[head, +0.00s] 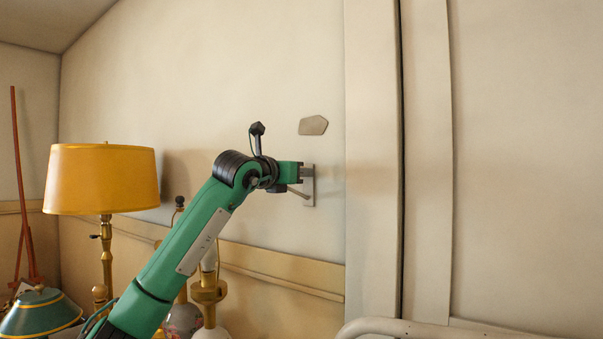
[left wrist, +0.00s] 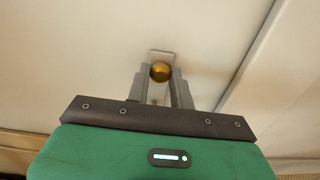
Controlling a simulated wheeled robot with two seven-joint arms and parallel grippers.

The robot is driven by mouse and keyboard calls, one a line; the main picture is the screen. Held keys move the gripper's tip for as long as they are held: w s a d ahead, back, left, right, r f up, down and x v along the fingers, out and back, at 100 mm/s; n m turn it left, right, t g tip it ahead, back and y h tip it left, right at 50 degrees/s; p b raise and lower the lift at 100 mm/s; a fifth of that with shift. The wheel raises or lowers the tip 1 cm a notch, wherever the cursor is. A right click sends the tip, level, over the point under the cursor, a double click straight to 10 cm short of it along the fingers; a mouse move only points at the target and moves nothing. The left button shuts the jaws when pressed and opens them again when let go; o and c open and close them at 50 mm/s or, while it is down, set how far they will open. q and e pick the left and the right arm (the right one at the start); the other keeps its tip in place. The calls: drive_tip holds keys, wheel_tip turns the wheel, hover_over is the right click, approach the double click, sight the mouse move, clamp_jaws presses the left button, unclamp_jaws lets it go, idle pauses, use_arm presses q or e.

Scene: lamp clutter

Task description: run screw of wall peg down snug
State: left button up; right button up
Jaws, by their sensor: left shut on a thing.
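A pale grey plate (head: 309,190) is fixed flat on the wall, and a thin peg (head: 298,192) slants out from it toward the lower left. In the left wrist view the plate (left wrist: 163,56) lies behind a round gold head (left wrist: 160,71), which I take for the screw. My left gripper (head: 301,172) is up at the plate. Its two grey fingers, also in the left wrist view (left wrist: 159,76), are shut on the gold head from both sides. The screw's shaft and its seating against the plate are hidden. My right gripper is not in view.
A yellow-shaded lamp (head: 102,180), a green lampshade (head: 40,313) and a brass lamp base (head: 208,292) crowd the lower left. A flat grey piece (head: 313,125) is on the wall above the plate. A vertical trim (head: 373,170) stands right of it. A pale rail (head: 400,327) crosses the lower right.

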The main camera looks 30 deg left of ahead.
use_arm(q)
drive_tip(key=shift+r+m+p, duration=0.1)
drive_tip(key=shift+m+p, duration=0.3)
drive_tip(key=shift+m, duration=1.3)
drive_tip(key=shift+m+p, duration=0.5)
drive_tip(key=shift+m, duration=1.2)
